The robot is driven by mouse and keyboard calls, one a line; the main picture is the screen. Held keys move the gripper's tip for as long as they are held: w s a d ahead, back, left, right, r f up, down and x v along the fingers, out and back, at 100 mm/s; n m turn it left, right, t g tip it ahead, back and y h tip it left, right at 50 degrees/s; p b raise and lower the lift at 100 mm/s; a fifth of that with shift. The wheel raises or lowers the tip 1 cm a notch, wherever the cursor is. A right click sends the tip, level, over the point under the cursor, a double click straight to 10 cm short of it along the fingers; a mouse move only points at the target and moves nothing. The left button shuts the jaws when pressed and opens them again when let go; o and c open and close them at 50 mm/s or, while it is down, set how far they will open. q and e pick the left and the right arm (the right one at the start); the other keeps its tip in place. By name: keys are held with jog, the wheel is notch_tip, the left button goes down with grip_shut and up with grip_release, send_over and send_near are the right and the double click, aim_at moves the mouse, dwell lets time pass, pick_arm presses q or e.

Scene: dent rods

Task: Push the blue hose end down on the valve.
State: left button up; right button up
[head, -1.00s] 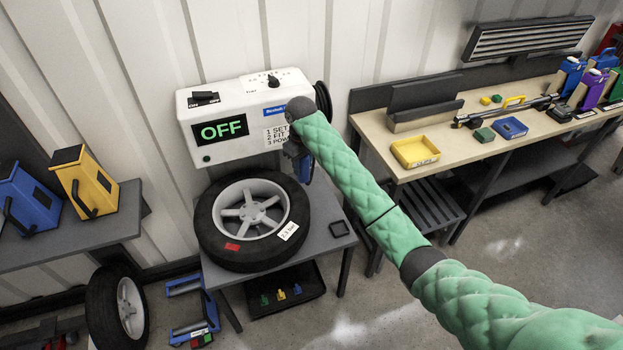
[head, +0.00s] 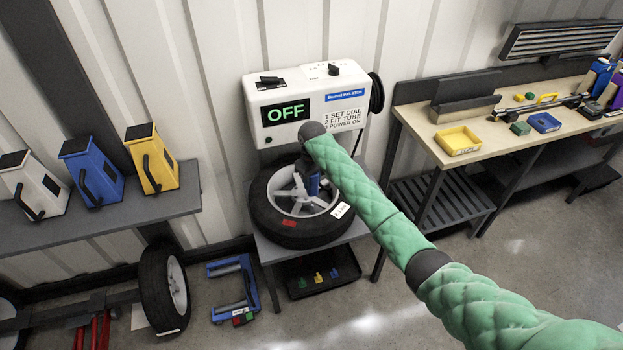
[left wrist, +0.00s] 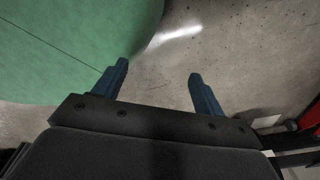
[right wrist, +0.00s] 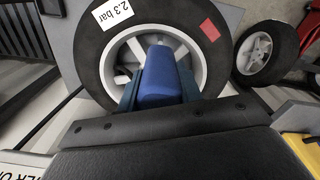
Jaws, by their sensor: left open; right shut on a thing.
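The blue hose end (right wrist: 158,78) is held between the fingers of my right gripper (right wrist: 160,90) in the right wrist view. In the head view my right gripper (head: 311,178) is over the tyre (head: 262,218), partly hidden by my own green arm. The tyre lies flat with a silver spoked wheel (head: 297,205), a red patch and a "2.3 bar" label. The valve cannot be made out; the hose end and gripper cover part of the wheel. My left gripper (left wrist: 158,88) is open and empty above the bare floor in the left wrist view.
The white inflator (head: 340,122) behind the tyre reads OFF. A grey stand (head: 355,232) carries the tyre. A shelf (head: 185,200) with several coloured canisters is at left; a workbench (head: 480,150) with a yellow tray (head: 459,141) is at right.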

aim_at(312, 189)
jog(key=shift+s+a+f+b, duration=0.1)
jog(key=shift+a+f+b, duration=0.05)
jog(key=shift+f+b, duration=0.7)
jog(key=shift+b, duration=0.1)
jog(key=shift+f+b, duration=0.5)
jog(key=shift+b, duration=0.05)
jog(key=shift+f+b, duration=0.4)
jog(key=shift+f, duration=0.05)
jog(key=shift+f+b, duration=0.25)
jog(key=shift+b, duration=0.1)
jog(key=shift+f, duration=0.2)
jog(key=shift+f+b, duration=0.5)
jog(key=shift+b, duration=0.2)
pick_arm(q)
jog(key=w+d+r, duration=0.1)
jog(key=w, duration=0.5)
jog(key=w+d+r, duration=0.2)
jog(key=w, duration=0.5)
jog(key=shift+d+r+t, duration=0.15)
jog(key=shift+r+t, duration=0.1)
jog(key=shift+t, duration=0.15)
pick_arm(e)
jog(key=shift+f, duration=0.1)
pick_arm(q)
jog(key=shift+w+r, duration=0.1)
jog(key=shift+w, duration=0.05)
